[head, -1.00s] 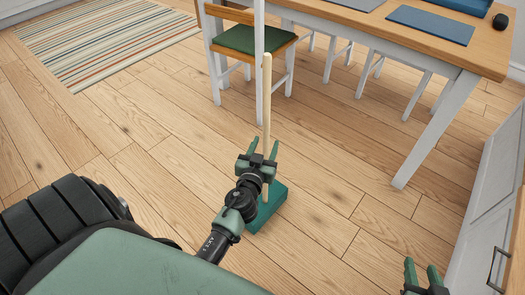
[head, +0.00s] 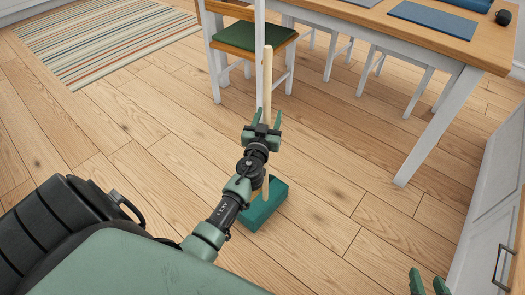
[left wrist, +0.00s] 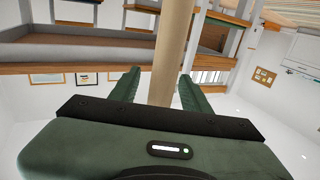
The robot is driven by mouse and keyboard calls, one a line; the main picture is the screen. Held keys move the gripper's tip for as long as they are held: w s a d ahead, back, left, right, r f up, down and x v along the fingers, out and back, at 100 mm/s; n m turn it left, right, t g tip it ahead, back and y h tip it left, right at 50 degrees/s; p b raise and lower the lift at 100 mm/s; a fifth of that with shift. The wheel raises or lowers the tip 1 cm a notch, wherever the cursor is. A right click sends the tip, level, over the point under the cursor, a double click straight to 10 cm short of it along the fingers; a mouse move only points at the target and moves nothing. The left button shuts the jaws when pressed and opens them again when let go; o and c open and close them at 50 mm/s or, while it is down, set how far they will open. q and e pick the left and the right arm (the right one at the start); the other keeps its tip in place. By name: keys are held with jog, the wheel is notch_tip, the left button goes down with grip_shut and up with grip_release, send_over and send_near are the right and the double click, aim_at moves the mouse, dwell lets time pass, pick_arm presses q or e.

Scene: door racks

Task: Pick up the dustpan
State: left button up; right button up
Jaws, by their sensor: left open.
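The dustpan has a teal pan (head: 263,208) on the floor and a long, pale wooden handle (head: 267,75) standing upright from it. My left gripper (head: 268,117) is open around the handle, with one finger on each side. In the left wrist view, the handle (left wrist: 170,50) runs between the two open green fingers (left wrist: 157,82). Whether either finger touches it, I cannot tell. My right gripper (head: 430,281) shows only its two separated fingertips at the bottom right edge, empty and away from the dustpan.
A white-legged table (head: 455,45) stands behind, with a chair with a green seat (head: 248,36) at its left. A white cabinet (head: 492,195) is at the right. A striped rug (head: 105,40) lies at the far left. The wooden floor around the dustpan is clear.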

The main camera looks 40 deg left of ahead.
pick_arm(q)
grip_shut()
dwell(1.3)
